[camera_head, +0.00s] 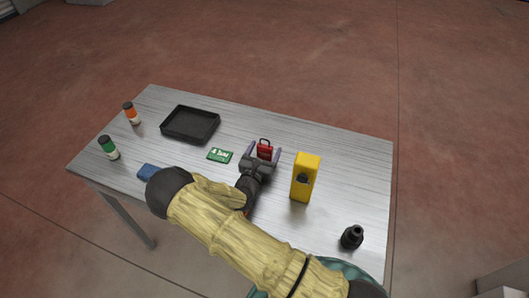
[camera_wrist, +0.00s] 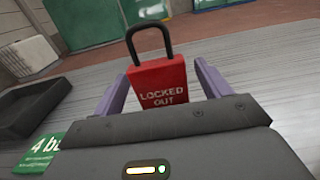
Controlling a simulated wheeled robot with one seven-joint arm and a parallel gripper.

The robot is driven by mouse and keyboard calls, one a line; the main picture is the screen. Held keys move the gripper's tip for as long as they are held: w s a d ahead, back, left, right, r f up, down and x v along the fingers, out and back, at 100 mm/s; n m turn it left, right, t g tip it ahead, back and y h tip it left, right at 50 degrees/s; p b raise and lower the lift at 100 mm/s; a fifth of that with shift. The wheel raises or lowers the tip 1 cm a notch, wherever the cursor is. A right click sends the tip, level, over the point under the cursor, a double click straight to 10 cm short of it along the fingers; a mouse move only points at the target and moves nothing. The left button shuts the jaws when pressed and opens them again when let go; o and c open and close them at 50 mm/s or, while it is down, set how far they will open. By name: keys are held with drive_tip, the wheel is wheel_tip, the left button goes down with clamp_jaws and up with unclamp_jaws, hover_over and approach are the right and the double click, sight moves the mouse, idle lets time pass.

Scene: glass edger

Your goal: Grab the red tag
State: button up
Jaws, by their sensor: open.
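The red tag (camera_head: 264,152) looks like a small red padlock with a dark shackle and stands upright on the metal table. In the wrist view the red tag (camera_wrist: 160,84) shows white "LOCKED OUT" lettering, and its lower edge is hidden behind my gripper's body. My gripper (camera_head: 263,152) is open, with its two purple-grey fingers on the left and right of the tag. In the wrist view my gripper (camera_wrist: 158,85) has a gap visible between each finger and the tag.
A green card (camera_head: 220,155) lies left of my gripper, and a yellow box (camera_head: 305,177) stands close on the right. A black tray (camera_head: 190,123), two bottles (camera_head: 109,147) (camera_head: 131,113), a blue block (camera_head: 148,172) and a black object (camera_head: 352,237) are also on the table (camera_head: 345,160).

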drive_tip(key=c, duration=1.1)
drive_tip(key=shift+o, duration=0.2)
drive_tip(key=shift+r, duration=0.1)
wheel_tip(320, 180, up, 10)
drive_tip(key=shift+f+b, duration=0.1)
drive_tip(key=shift+b, duration=0.5)
